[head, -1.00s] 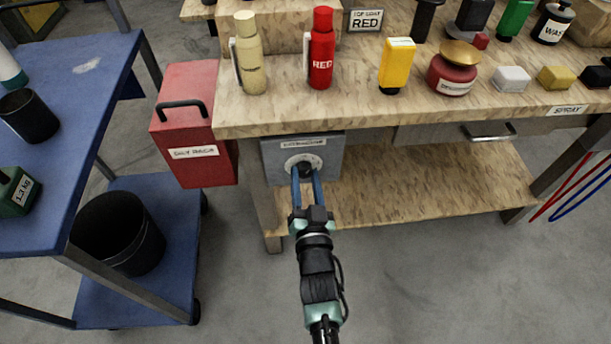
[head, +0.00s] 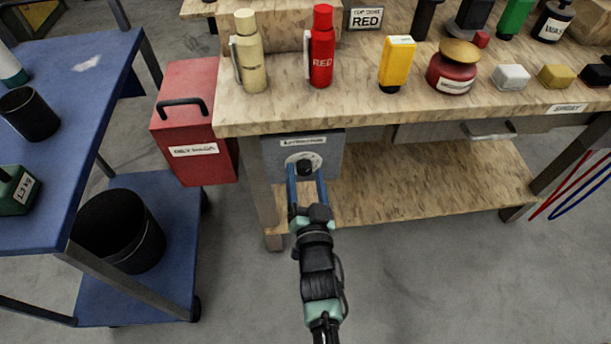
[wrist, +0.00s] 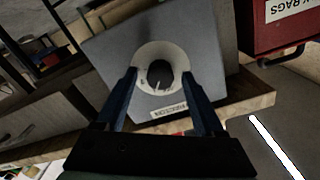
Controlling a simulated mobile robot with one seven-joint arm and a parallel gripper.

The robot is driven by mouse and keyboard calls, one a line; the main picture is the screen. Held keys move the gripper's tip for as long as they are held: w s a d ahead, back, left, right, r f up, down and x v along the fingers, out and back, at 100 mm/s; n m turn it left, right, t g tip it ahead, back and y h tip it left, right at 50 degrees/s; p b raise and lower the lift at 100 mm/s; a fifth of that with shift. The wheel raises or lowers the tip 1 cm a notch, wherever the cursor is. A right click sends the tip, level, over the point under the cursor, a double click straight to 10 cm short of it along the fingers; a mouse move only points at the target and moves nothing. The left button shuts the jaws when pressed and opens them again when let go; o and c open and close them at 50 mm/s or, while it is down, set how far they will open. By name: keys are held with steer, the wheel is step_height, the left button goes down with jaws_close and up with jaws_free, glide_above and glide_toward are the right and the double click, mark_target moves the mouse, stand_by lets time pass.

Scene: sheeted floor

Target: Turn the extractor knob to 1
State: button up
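The grey extractor box (head: 328,163) hangs under the left end of the workbench, with a small label above its round white dial. The black knob (head: 304,168) is in the middle of the dial; it also shows in the wrist view (wrist: 158,75) with a pale pointer line on it. The dial's numbers are too small to read. My gripper (head: 306,177) is open, with its blue fingers spread just in front of the dial. In the wrist view its fingers (wrist: 159,70) lie to either side of the knob, with visible gaps and no grip on it.
A red box (head: 193,125) with a handle hangs left of the extractor. A blue cart (head: 75,95) with a black bin (head: 120,240) stands farther left. The wooden workbench (head: 430,110) carries bottles and tins above; its lower shelf (head: 430,185) is bare.

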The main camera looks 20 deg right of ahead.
steer(key=p+v, duration=0.2)
steer(key=v, duration=1.1)
steer(key=shift+w+r, duration=0.1)
steer(key=shift+r, duration=0.05)
stand_by(0.4)
steer(key=w+a+r+n+t+y, duration=0.15)
steer(key=w+r, duration=0.25)
steer(key=r, duration=0.7)
steer(key=w+a+r+n+t, duration=0.1)
steer(key=w+a+r+t, duration=0.3)
steer(key=r, duration=0.7)
steer(key=w+a+r+n+g+y, duration=0.15)
steer(key=w+r, duration=0.35)
steer(key=r, duration=0.6)
steer(key=s+a+r+n+t+y, duration=0.15)
steer(key=s+r, duration=0.25)
steer(key=r, duration=0.6)
steer(key=s+a+r+n+t, duration=0.1)
steer(key=s+a+r+t, duration=0.2)
steer(key=r, duration=0.6)
steer(key=s+a+r+n+t+y, duration=0.15)
steer(key=s+r, duration=0.35)
steer(key=r, duration=0.5)
step_height(320, 180, up, 20)
steer(key=h+p, duration=0.1)
steer(key=p, duration=1.8)
steer(key=shift+s+d+f+n+p, duration=0.2)
steer(key=shift+s+n+p, duration=0.1)
steer(key=shift+s, duration=0.1)
